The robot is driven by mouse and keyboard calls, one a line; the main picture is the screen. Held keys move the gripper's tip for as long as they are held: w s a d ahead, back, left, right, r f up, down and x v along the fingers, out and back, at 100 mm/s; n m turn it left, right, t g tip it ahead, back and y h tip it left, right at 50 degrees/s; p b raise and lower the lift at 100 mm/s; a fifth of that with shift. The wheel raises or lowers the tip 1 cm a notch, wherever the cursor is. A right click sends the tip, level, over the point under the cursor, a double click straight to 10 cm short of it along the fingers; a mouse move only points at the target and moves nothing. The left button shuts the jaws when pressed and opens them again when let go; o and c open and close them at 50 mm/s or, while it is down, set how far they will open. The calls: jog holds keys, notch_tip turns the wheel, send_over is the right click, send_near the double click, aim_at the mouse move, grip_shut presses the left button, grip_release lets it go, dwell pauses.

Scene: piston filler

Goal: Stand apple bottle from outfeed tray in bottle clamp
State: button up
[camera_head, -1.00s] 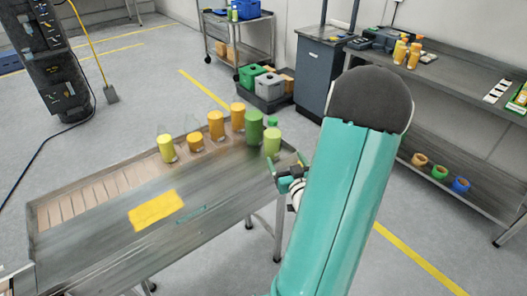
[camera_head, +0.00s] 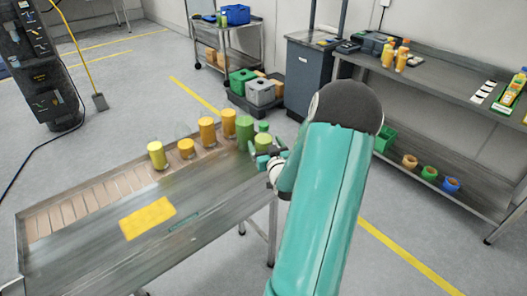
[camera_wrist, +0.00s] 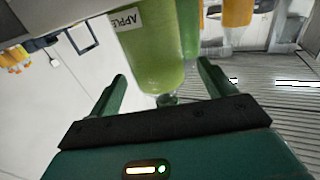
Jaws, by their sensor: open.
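The apple bottle, light green with an "APPLE" label, shows in the wrist view (camera_wrist: 150,60), its lower end in the picture reaching between my fingers. In the head view a light green bottle (camera_head: 262,139), which appears to be the same one, stands at the right end of the row on the tray table (camera_head: 85,240), partly hidden by my gripper. My gripper (camera_head: 264,160) is open at that end of the table. In the wrist view its two fingers (camera_wrist: 162,82) lie either side of the bottle, with gaps. I cannot make out the bottle clamp for certain.
A darker green bottle (camera_head: 244,131) stands close to the left of the light green one, with several orange and yellow bottles (camera_head: 207,132) further left. A yellow sheet (camera_head: 147,218) lies on the table. A shelved bench (camera_head: 450,90) stands at right; open floor lies between.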

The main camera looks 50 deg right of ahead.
jog(key=x, duration=0.2)
jog(key=shift+w+d, duration=0.2)
jog(key=shift+d, duration=0.05)
jog(key=c, duration=1.4)
jog(key=shift+r, duration=0.1)
jog(key=shift+c, duration=0.3)
jog(key=shift+r, duration=0.1)
